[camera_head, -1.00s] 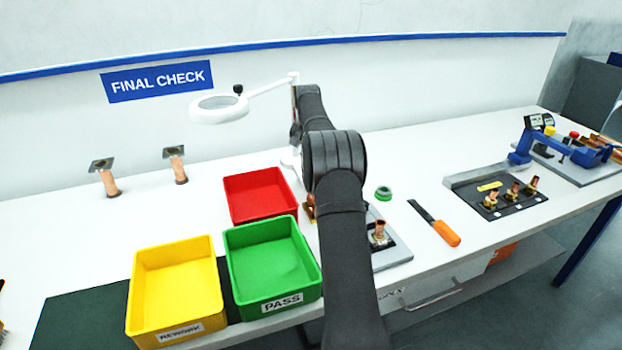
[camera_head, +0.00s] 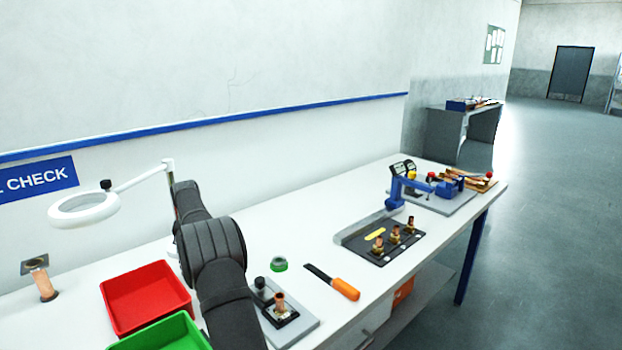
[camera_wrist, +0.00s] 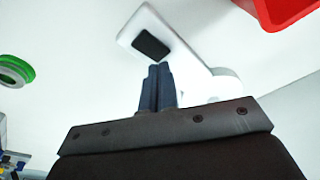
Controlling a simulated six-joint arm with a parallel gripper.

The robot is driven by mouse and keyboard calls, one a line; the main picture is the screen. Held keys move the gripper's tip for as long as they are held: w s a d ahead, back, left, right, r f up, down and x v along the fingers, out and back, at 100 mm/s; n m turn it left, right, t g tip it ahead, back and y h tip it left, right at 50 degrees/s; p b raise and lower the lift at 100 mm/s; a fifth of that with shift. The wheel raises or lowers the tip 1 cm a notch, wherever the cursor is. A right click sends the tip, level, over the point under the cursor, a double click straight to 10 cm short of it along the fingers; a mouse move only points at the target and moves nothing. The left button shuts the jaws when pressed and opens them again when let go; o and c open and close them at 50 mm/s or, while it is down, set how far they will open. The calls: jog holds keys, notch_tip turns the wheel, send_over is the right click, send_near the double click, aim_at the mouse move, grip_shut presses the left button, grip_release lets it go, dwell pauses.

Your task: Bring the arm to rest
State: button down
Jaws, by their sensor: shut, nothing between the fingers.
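My gripper (camera_wrist: 157,88) shows in the wrist view with its two dark fingers closed together and nothing between them. It hangs over the white bench, with the base of the magnifier lamp (camera_wrist: 140,30) just beyond the fingertips. In the head view my dark arm stands in front of the bench, and the gripper is hidden behind it.
The red bin (camera_head: 147,298) and green bin (camera_head: 165,335) stand left of my arm. The ring magnifier (camera_head: 85,209) rises behind. Right of my arm are a grey fixture (camera_head: 300,325), green tape roll (camera_head: 279,264), orange-handled tool (camera_head: 345,289) and black fitting plate (camera_head: 385,246).

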notch_tip(320, 180, down, 2)
jog(key=shift+f, duration=0.1)
dwell(0.4)
jog(key=s+d+r, duration=0.1)
jog(key=s+r, duration=0.2)
jog(key=r, duration=0.4)
jog(key=s+d+r+t, duration=0.1)
jog(key=s+r, duration=0.1)
jog(key=r, duration=0.5)
jog(key=s+d+r+t+y, duration=0.1)
jog(key=s+r, duration=0.2)
jog(key=r, duration=0.4)
jog(key=shift+s+d+r+n, duration=0.2)
jog(key=shift+s+n, duration=0.15)
jog(key=shift+n, duration=0.05)
